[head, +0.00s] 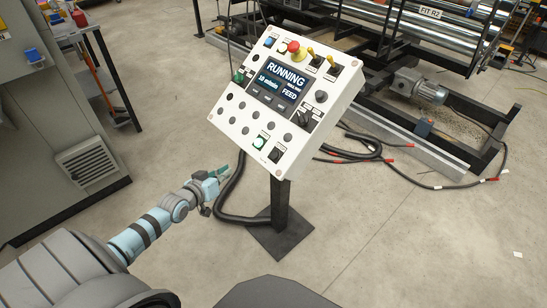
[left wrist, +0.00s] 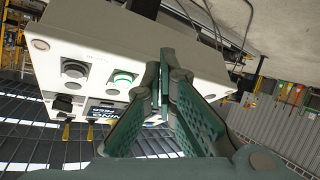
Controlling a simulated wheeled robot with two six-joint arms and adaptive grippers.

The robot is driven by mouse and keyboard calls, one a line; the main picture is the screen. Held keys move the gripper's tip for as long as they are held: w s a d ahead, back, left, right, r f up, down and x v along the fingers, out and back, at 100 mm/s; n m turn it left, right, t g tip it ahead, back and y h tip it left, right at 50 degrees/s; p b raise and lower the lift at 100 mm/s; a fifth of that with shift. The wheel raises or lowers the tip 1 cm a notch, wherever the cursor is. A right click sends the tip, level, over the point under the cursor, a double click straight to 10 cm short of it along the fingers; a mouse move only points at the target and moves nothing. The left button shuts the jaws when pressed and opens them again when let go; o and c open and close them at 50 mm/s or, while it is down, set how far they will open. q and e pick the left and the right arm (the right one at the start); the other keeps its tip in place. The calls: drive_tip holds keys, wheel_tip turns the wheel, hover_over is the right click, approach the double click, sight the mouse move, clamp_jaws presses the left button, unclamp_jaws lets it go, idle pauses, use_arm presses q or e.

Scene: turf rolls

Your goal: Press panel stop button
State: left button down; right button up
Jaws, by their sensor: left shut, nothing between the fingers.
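A white control panel (head: 232,112) stands tilted on a dark post, its screen (head: 280,81) reading RUNNING and FEED. A red mushroom button (head: 293,47) on a yellow base is near its top edge. A lit green button (head: 259,142) and a black button (head: 276,155) sit near the bottom edge. Their small labels are unreadable. My left gripper (head: 222,172) is shut and empty, below and left of the panel, apart from it. In the left wrist view the gripper (left wrist: 164,75) overlaps the panel (left wrist: 125,45), beside the green button (left wrist: 123,79) and black button (left wrist: 74,69).
The dark post (head: 281,200) stands on a square base plate (head: 280,237). A roller machine (head: 400,25) with a motor (head: 420,87) stands at the back right. A grey cabinet (head: 50,130) is at left.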

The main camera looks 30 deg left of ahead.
sight(274, 155)
use_arm(q)
drive_tip(key=w+d+r+n+t+h, duration=0.1)
drive_tip(key=d+r+n, duration=0.1)
drive_tip(key=r, duration=0.4)
drive_tip(key=w+d+r+n+t+h, duration=0.2)
drive_tip(key=d+r, duration=0.3)
drive_tip(key=r, duration=0.2)
drive_tip(key=shift+w+d+r+h, duration=0.15)
drive_tip(key=shift+w+r+h, duration=0.1)
drive_tip(key=shift+r+h, duration=0.05)
drive_tip(key=shift+w+d+f+b, duration=0.25)
drive_tip(key=shift+w+f+b, duration=0.65)
drive_tip(key=shift+f+b, duration=0.4)
drive_tip(key=shift+w+d+f+b, duration=0.3)
drive_tip(key=shift+w+f+b, duration=0.7)
drive_tip(key=shift+b, duration=0.45)
drive_tip(key=shift+w+d+f+b, duration=0.25)
drive_tip(key=shift+w+f+b, duration=0.6)
drive_tip(key=shift+f+b, duration=0.45)
drive_tip(key=shift+r, duration=0.2)
drive_tip(key=shift+f, duration=0.1)
